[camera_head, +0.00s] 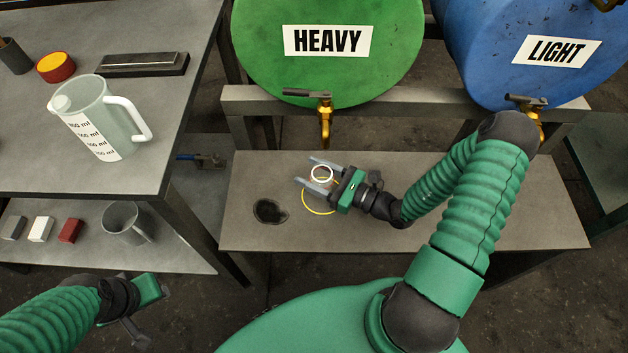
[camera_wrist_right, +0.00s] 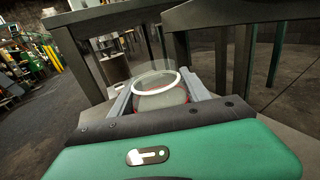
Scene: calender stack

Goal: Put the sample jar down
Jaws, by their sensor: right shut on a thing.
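The sample jar (camera_head: 322,173) is a small clear vessel with a white rim. My right gripper (camera_head: 318,175) is shut on it over the low bench (camera_head: 450,200) under the drums. The wrist view also shows the jar (camera_wrist_right: 160,98), upright between the two grey fingers. A yellow ring (camera_head: 318,212) is marked on the bench, just below the jar in the picture and partly hidden by the gripper. I cannot tell whether the jar's base touches the bench. My left gripper (camera_head: 160,290) is at the lower left, its fingers barely visible.
A green HEAVY drum (camera_head: 325,75) and a blue LIGHT drum (camera_head: 500,70) have taps above the bench. The bench's right side is clear.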

